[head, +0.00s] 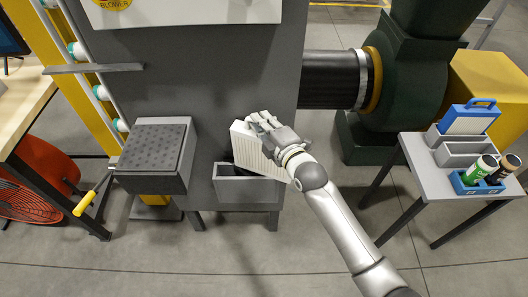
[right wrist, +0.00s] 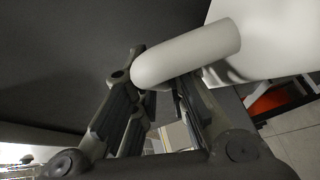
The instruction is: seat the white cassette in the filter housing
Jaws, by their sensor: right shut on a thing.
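The white cassette (head: 250,152) is a pleated white panel, held tilted above the grey open-topped filter housing (head: 248,193) on the front of the dark cabinet. Its lower part overlaps the housing opening in the head view; I cannot tell whether it touches the rim or is inside. My right gripper (head: 264,123) is shut on the cassette at its top. In the right wrist view, the gripper's fingers (right wrist: 160,75) close around a rounded white handle (right wrist: 190,54) beside the white body (right wrist: 265,40). My left gripper is out of view.
A dark perforated box (head: 152,150) sits left of the housing, with a yellow-handled lever (head: 84,204). A side table (head: 428,182) at right carries a blue-framed cassette (head: 466,120), a grey tray (head: 464,152) and cans in a blue holder. The floor in front is clear.

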